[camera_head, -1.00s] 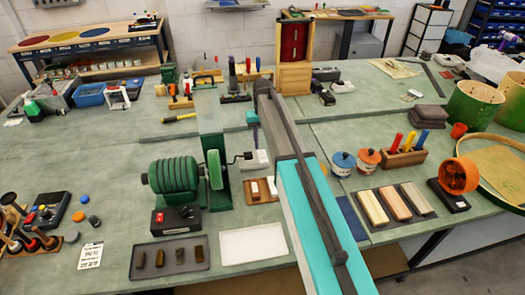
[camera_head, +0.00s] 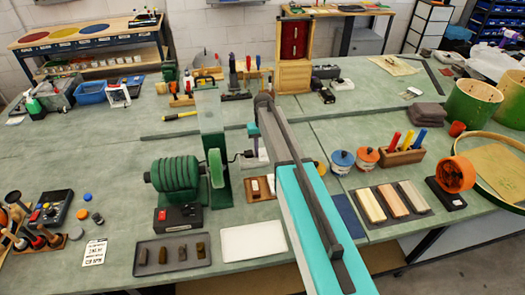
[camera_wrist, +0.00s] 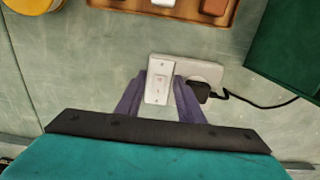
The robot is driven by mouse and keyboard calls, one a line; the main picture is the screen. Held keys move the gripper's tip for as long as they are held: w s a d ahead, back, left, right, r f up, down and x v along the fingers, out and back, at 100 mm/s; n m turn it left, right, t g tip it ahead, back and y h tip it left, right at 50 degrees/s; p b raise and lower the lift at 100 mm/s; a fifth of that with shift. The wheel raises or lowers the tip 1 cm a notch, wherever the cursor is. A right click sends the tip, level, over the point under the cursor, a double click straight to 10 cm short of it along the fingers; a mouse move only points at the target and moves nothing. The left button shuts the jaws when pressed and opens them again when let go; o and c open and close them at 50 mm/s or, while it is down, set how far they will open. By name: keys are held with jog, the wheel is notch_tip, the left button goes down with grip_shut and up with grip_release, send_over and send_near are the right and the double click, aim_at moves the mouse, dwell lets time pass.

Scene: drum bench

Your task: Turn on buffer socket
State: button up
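The buffer socket is a white block lying on the green bench; in the wrist view it shows a pale rocker switch (camera_wrist: 160,80) on its left part. A black plug (camera_wrist: 203,92) sits in the right part of the socket (camera_wrist: 205,70), with a black cord running right. My gripper (camera_wrist: 159,82) is open, its two purple fingers on either side of the switch plate, with nothing held. Whether the fingers touch it, I cannot tell. In the head view the socket (camera_head: 262,154) is partly hidden by my arm.
The green buffer machine (camera_head: 185,176) with its black control box (camera_head: 180,218) stands left of the socket. A wooden tray of small blocks (camera_head: 258,197) lies in front. An orange tin (camera_head: 365,157) and a blue tin (camera_head: 342,161) stand to the right.

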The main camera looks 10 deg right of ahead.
grip_shut()
jog(key=shift+w+g, duration=0.25)
jog(key=shift+g, duration=0.05)
jog(key=shift+b, duration=0.3)
jog(key=shift+w+g, duration=0.1)
jog(key=shift+g, duration=0.4)
jog(key=shift+w+r+g, duration=0.1)
jog(key=shift+g, duration=0.6)
